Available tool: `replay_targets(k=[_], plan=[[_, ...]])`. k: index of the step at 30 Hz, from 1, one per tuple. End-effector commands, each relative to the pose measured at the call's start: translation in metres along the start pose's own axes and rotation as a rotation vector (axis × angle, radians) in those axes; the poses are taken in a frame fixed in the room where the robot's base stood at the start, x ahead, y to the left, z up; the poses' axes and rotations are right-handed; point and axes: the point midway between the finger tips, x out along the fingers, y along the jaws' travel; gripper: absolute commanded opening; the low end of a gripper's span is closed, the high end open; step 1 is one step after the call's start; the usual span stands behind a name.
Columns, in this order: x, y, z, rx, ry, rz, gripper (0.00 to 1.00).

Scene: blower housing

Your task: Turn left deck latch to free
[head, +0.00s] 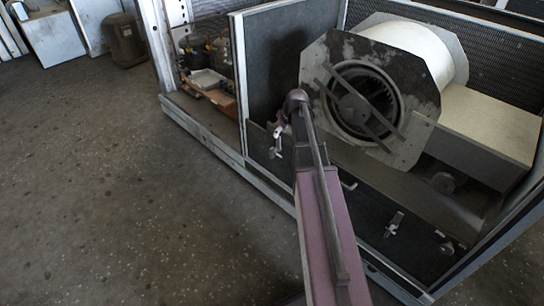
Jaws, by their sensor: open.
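A small pale metal latch (275,152) is on the dark lower front panel of the housing, at the left. I take it to be the left deck latch; its exact angle is too small to tell. My gripper (280,132) is at the far end of my arm, just above this latch and open. The fingers are small and partly merge with the latch in the picture, so I cannot tell whether they touch it. A similar latch (394,224) is on the same panel, further right.
A blower (360,100) with a round inlet and pale drum stands inside the housing, close right of my arm. A pale box (490,125) is beside it. The housing's metal lower rail (200,132) runs along the front. The floor (120,190) at left is clear.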

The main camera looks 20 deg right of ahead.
Motion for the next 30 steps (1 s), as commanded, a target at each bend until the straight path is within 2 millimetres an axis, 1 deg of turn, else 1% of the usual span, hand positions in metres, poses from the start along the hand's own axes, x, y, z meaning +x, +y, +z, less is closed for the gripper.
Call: replay_targets(k=[1,4,13,19,23,30], plan=[[0.004,0.003,0.001,-0.002,0.003,0.001,0.49],[0.005,0.005,0.002,-0.005,0.005,0.003,0.49],[0.004,0.005,0.001,-0.005,0.006,0.003,0.49],[0.007,0.005,0.002,-0.005,0.005,0.003,0.49],[0.012,0.005,0.002,-0.005,0.005,0.003,0.49],[0.029,0.005,0.002,-0.005,0.005,0.003,0.49]])
